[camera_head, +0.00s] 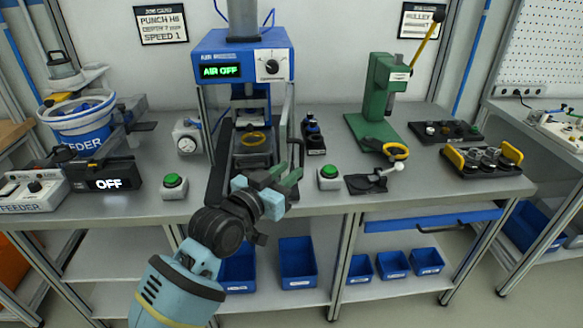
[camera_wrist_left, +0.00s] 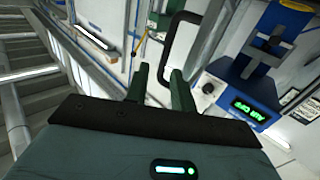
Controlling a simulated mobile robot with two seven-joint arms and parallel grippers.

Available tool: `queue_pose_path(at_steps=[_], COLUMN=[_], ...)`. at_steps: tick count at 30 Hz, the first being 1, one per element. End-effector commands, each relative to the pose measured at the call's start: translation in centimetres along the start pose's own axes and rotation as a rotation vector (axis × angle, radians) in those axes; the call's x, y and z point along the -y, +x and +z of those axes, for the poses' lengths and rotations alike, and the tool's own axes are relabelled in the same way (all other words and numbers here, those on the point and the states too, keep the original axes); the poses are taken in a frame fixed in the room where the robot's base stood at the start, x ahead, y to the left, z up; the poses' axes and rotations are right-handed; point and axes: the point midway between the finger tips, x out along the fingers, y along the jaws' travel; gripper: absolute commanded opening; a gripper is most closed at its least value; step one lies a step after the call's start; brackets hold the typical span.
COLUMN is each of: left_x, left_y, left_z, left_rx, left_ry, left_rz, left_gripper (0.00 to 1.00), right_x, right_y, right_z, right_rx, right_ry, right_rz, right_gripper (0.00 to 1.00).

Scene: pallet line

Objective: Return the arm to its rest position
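My left arm (camera_head: 180,285) reaches up from the bottom of the head view to the front of the workbench. Its left gripper (camera_head: 284,177) is in front of the blue press, above the bench's front edge. In the left wrist view its two green fingers (camera_wrist_left: 158,80) stand apart with nothing between them. My right gripper is in neither view.
The blue press (camera_head: 242,70) reads AIR OFF. Green buttons (camera_head: 174,182) (camera_head: 329,173) flank the gripper along the front edge. A feeder bowl (camera_head: 80,128) stands left, a green arbor press (camera_head: 385,85) right. Blue bins (camera_head: 298,262) sit on the lower shelf.

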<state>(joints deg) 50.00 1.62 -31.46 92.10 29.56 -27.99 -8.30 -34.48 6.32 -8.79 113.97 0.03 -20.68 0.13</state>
Motion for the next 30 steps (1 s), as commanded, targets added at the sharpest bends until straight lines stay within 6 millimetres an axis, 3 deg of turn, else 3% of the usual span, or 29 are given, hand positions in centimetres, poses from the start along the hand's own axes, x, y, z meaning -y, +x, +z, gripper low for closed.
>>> queue_pose_path(at_steps=[10, 14, 20, 26, 30], left_x=[0.0, 0.2, 0.6, 0.2, -0.7], left_y=[-0.2, -1.1, -5.6, -12.4, -17.9], left_z=[0.1, 2.0, 9.5, 17.6, 22.6], left_rx=[0.002, 0.021, 0.105, 0.214, 0.299], left_ry=[-0.001, -0.022, -0.101, -0.169, -0.205], left_rz=[-0.001, -0.019, -0.099, -0.198, -0.265], left_gripper=[0.25, 0.25, 0.25, 0.25, 0.25], right_x=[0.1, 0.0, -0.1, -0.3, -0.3], right_y=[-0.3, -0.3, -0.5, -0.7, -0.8], right_z=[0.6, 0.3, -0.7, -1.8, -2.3], right_rx=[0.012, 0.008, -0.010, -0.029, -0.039], right_ry=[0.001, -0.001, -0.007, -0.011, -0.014], right_rz=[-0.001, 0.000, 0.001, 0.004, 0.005], right_gripper=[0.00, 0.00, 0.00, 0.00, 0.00])
